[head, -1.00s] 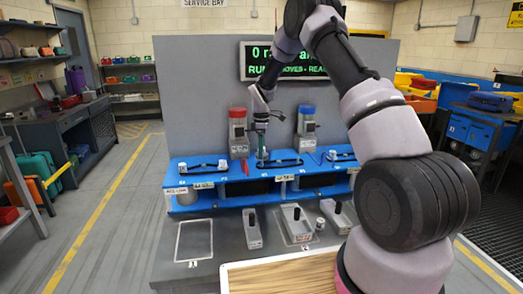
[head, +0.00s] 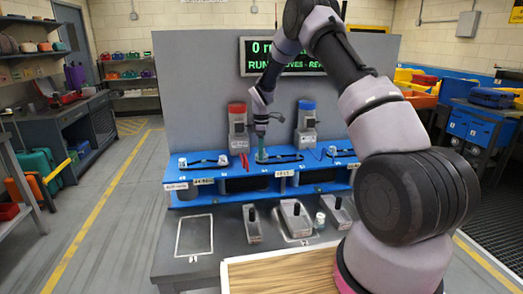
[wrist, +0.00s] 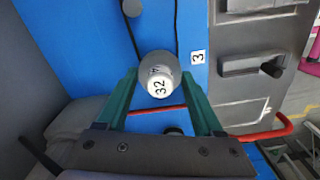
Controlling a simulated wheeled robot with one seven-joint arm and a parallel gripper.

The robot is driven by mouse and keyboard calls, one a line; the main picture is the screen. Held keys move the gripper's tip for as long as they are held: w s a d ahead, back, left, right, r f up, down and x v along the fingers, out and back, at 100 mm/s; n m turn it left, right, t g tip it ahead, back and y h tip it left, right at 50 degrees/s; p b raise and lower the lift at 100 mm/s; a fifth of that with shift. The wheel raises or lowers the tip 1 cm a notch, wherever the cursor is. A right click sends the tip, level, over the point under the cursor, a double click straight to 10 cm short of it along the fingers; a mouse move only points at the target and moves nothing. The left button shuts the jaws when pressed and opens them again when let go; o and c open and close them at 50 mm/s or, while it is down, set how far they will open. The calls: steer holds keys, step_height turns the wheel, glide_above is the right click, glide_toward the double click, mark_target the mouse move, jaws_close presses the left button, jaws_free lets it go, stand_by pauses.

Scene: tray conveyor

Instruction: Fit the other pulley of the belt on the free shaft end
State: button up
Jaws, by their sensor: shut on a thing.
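My gripper (wrist: 162,95) has green fingers, closed on the sides of a round grey pulley (wrist: 170,60) whose white end is marked 32. In the head view my gripper (head: 262,152) is low over the middle of the blue deck (head: 240,184). A thin black belt (wrist: 134,36) runs along the blue surface beside the pulley, towards a small grey cylinder (wrist: 132,8) at the top edge of the wrist view. A dark round end (wrist: 173,131) shows between the fingers below the pulley. I cannot tell whether the pulley sits on a shaft; its underside is hidden.
A red-topped dispenser (head: 237,122) and a blue-topped one (head: 306,118) stand behind the deck. In front are grey blocks with black knobs (head: 295,216) and an empty outlined spot (head: 194,236). A red bar (wrist: 262,133) passes close to the fingers.

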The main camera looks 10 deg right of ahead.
steer(key=shift+f, duration=0.85)
steer(key=o, duration=1.5)
step_height(320, 180, up, 11)
steer(key=shift+f, duration=0.1)
steer(key=s+d+r+m+t, duration=0.2)
steer(key=s+r+m, duration=0.2)
steer(key=s+r, duration=0.55)
steer(key=s+d+r+m+t, duration=0.15)
steer(key=s+r+m, duration=0.4)
steer(key=r, duration=0.75)
steer(key=s+r+m+t, duration=0.1)
steer(key=s+m, duration=0.2)
steer(key=s, duration=0.5)
steer(key=s+d+r+m+t+y, duration=0.1)
steer(key=s+m, duration=0.2)
steer(key=s, duration=0.6)
steer(key=s+d+r+m+t+y, duration=0.1)
steer(key=s+m, duration=0.2)
steer(key=s, duration=0.5)
steer(key=shift+s+d+r+m+t, duration=0.15)
steer(key=shift+d+r+m+t, duration=0.1)
steer(key=shift+r+t, duration=0.15)
